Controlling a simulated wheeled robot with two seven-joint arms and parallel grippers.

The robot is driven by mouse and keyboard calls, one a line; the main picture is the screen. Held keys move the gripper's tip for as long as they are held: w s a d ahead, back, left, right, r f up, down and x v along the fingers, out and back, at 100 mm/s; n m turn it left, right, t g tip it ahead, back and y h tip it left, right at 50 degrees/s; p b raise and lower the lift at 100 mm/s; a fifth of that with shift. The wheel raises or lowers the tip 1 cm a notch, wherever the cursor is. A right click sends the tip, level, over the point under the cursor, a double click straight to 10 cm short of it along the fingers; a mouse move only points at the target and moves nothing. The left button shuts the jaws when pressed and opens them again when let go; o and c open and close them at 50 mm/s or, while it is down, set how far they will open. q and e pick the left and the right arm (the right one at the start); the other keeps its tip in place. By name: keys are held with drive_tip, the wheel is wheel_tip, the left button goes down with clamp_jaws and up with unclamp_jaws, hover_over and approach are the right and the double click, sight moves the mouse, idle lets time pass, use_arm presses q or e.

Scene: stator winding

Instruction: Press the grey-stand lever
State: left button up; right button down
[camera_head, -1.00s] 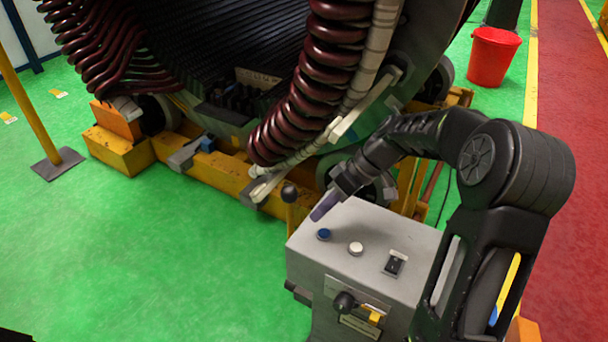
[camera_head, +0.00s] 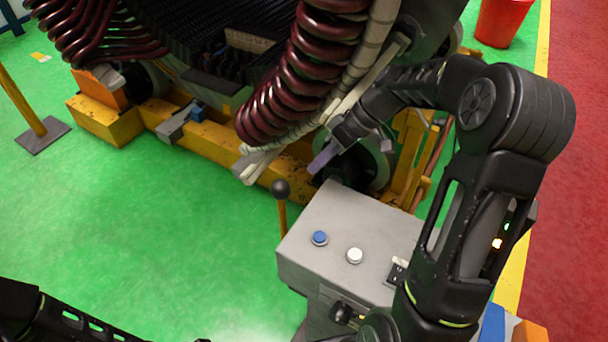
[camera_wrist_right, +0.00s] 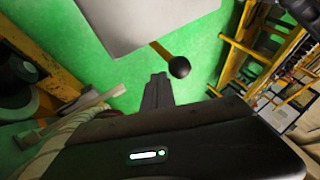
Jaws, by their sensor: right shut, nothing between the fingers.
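The grey stand (camera_head: 335,211) is a box with a blue button, a white button and a black switch on top. Its lever, a yellow rod with a dark ball knob (camera_head: 281,189), rises at the stand's left side. My right gripper (camera_head: 318,163) is shut and empty, above and to the right of the knob in the head view, apart from it. In the right wrist view, the gripper (camera_wrist_right: 158,78) points toward the stand (camera_wrist_right: 150,20), with the lever knob (camera_wrist_right: 180,67) just right of its tips. My left gripper is not in view.
The large stator with dark red coils (camera_head: 300,85) on a yellow frame (camera_head: 230,158) stands close behind the stand and right gripper. A yellow post (camera_head: 20,103) stands at far left. A red bucket (camera_head: 503,20) stands at the back right. Green floor left of the stand is clear.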

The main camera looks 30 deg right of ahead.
drive_tip(key=p+x, duration=0.2)
drive_tip(key=x, duration=0.7)
drive_tip(key=shift+a+f, duration=0.2)
drive_tip(key=shift+a, duration=0.05)
